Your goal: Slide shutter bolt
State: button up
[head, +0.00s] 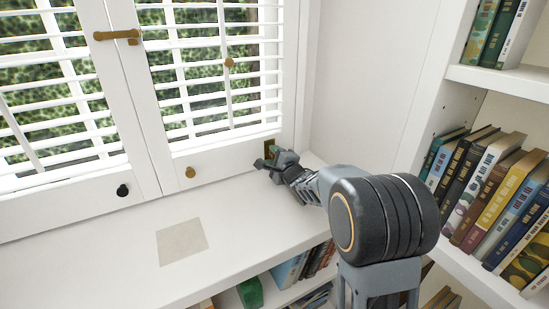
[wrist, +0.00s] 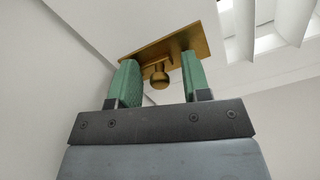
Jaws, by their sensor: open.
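The shutter bolt (head: 268,145) is a small brass piece at the lower right corner of the white shutter, partly hidden by my gripper in the head view. In the wrist view it shows as a brass plate (wrist: 180,45) with a round brass knob (wrist: 159,80). My gripper (head: 267,160) is low over the sill, close in front of the bolt. In the wrist view my gripper (wrist: 158,78) is open, with one green finger on each side of the knob. Gaps show between the knob and both fingers.
A brass latch (head: 117,36) spans the two shutters higher up. A brass knob (head: 190,172) and a black knob (head: 122,190) sit on the lower rails. The white sill (head: 110,250) is clear except for a flat beige square (head: 181,243). A bookshelf (head: 500,80) stands at right.

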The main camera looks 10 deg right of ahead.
jog(key=shift+c, duration=0.3)
grip_shut()
notch_tip(320, 180, up, 3)
jog(key=p, duration=0.3)
jog(key=shift+f, duration=0.25)
jog(key=shift+c, duration=1.2)
grip_release()
jog(key=o, duration=0.3)
